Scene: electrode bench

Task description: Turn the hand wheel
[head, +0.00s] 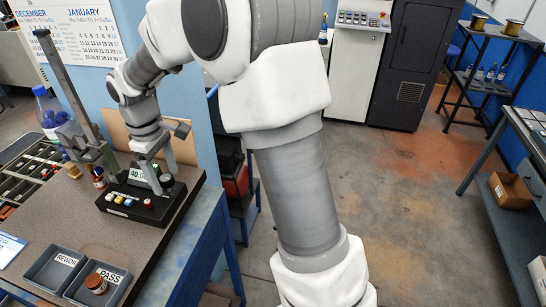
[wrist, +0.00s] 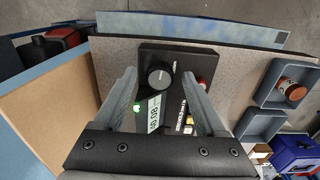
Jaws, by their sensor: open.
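A black control box (head: 135,205) stands on the bench, with a lit display, coloured buttons and a dark round knob (wrist: 159,77), which is the only wheel-like part I can make out. My gripper (wrist: 160,80) is open above the box, pointing down. In the wrist view its fingers stand to either side of the knob, with nothing between them touching it that I can see. In the head view my gripper (head: 150,163) partly hides the box's back part and display (head: 139,174). I cannot tell how high the fingertips are above the knob.
A REWORK tray (head: 57,267) and a PASS tray (head: 98,283) holding a brown-orange capped jar (head: 96,284) lie at the bench front. An upright metal stand (head: 75,85) and a blue-capped bottle (head: 48,112) are left of the box. The bench edge runs close to its right.

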